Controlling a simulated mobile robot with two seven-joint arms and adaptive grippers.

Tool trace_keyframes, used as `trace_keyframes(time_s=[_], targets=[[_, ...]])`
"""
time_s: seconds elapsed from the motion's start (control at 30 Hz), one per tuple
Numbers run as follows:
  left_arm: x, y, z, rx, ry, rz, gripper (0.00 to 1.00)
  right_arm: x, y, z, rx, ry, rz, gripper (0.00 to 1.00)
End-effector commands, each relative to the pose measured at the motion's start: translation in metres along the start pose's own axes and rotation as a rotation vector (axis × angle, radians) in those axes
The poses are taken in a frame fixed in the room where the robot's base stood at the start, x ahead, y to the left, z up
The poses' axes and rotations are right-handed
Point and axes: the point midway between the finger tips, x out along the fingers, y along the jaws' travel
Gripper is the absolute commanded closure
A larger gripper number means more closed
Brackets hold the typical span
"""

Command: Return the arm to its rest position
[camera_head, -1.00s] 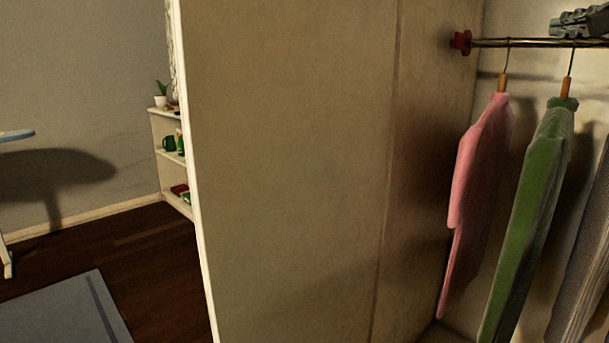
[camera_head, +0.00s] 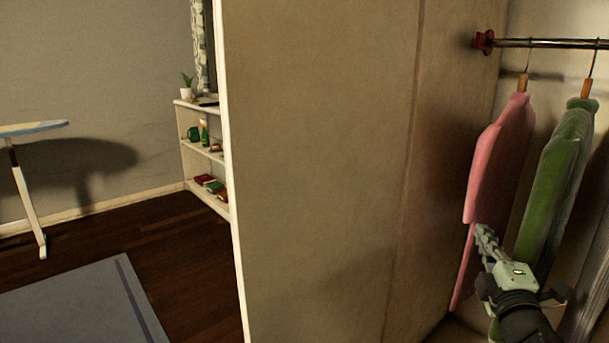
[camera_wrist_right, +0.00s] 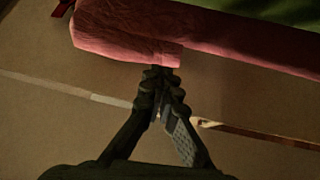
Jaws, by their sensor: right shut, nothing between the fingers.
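My right gripper (camera_head: 483,236) is in the lower right of the head view, in front of the hanging clothes. Its fingers are shut with nothing between them. In the right wrist view the closed fingertips (camera_wrist_right: 163,82) point toward the lower edge of a pink garment (camera_wrist_right: 125,40); whether they touch it I cannot tell. The pink garment (camera_head: 497,150) and a green garment (camera_head: 562,165) hang in the wardrobe, partly hidden behind my right gripper and wrist. My left gripper is not in view.
A wardrobe side panel (camera_head: 320,170) fills the middle. A rail (camera_head: 550,43) runs at the upper right. A white shelf unit (camera_head: 222,198) with small items, an ironing board (camera_head: 35,128) and a grey rug (camera_head: 75,305) are on the left, with dark open floor between.

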Motion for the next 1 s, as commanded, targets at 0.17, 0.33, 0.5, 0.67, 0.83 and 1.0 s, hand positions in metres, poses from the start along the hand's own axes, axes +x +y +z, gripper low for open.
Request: trace_keyframes(time_s=[0.17,0.33,0.5,0.67,0.83,1.0], targets=[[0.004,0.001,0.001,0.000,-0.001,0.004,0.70,-0.061,-0.119,0.029,0.312,-0.222,-0.310,1.00],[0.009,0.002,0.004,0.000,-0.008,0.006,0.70,-0.137,-0.209,0.037,0.531,-0.429,-0.566,1.00],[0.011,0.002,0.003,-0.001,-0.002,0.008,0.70,-0.231,-0.281,0.031,0.709,-0.647,-0.815,1.00],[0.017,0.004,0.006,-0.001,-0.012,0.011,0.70,-0.317,-0.322,0.015,0.830,-0.835,-1.018,1.00],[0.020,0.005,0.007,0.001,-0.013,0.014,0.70,-0.372,-0.338,0.002,0.893,-0.953,-1.141,1.00],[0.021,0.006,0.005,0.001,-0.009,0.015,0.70,-0.384,-0.341,-0.002,0.907,-0.981,-1.170,1.00]])
